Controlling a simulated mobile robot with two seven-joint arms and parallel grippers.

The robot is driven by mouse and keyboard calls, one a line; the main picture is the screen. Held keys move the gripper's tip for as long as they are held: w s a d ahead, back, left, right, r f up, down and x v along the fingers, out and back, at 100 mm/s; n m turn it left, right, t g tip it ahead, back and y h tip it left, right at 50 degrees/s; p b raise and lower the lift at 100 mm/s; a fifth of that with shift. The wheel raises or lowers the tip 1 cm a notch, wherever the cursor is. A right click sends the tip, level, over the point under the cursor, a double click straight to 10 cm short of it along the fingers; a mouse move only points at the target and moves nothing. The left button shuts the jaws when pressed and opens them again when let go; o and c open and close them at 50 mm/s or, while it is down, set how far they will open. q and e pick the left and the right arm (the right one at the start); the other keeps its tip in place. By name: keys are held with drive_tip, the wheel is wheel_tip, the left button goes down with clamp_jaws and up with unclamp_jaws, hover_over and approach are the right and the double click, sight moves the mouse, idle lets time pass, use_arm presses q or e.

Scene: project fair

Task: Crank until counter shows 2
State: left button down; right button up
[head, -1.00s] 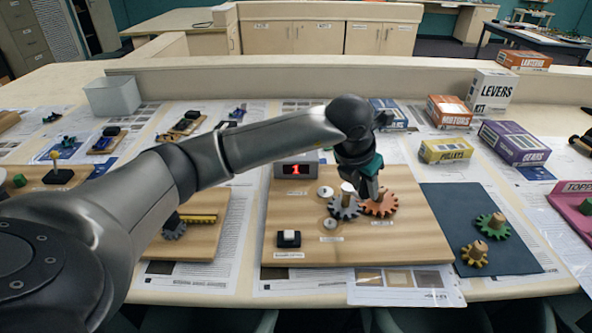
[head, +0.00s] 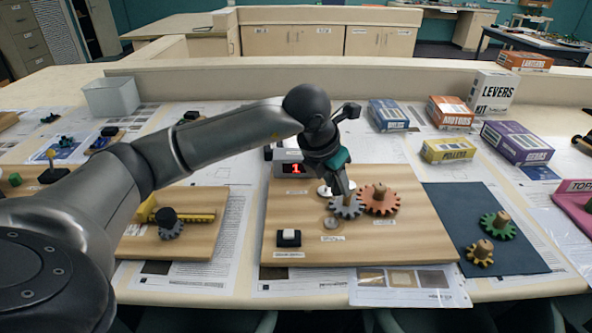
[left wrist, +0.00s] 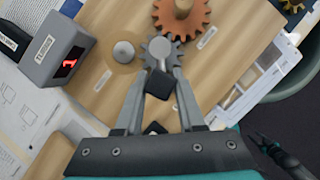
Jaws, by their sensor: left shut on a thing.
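The counter (head: 294,169) is a grey box at the back of the wooden board (head: 410,240); its red display reads 1. It also shows at left in the left wrist view (left wrist: 62,48). A grey gear (head: 346,207) sits beside an orange gear (head: 379,199) with a wooden peg; their teeth appear to meet. My left gripper (left wrist: 161,72) is shut on the dark crank handle (left wrist: 158,84) at the grey gear, and partly hides it in the head view. A dark and green part at lower right of the wrist view looks like my right gripper (left wrist: 272,150); its jaws are unclear.
A black-and-white button block (head: 289,238) is at the board's front left. Green (head: 498,226) and yellow (head: 480,253) gears lie on a dark mat to the right. Another gear board (head: 190,240) stands left. Several kit boxes (head: 451,112) are behind.

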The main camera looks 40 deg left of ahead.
use_arm(q)
drive_tip(key=shift+a, duration=0.1)
idle(0.8)
drive_tip(key=w+a+b, duration=0.1)
drive_tip(key=w+a, duration=0.2)
drive_tip(key=w, duration=0.2)
drive_tip(key=shift+a, duration=0.3)
idle(1.0)
drive_tip(key=shift+c, duration=2)
unclamp_jaws()
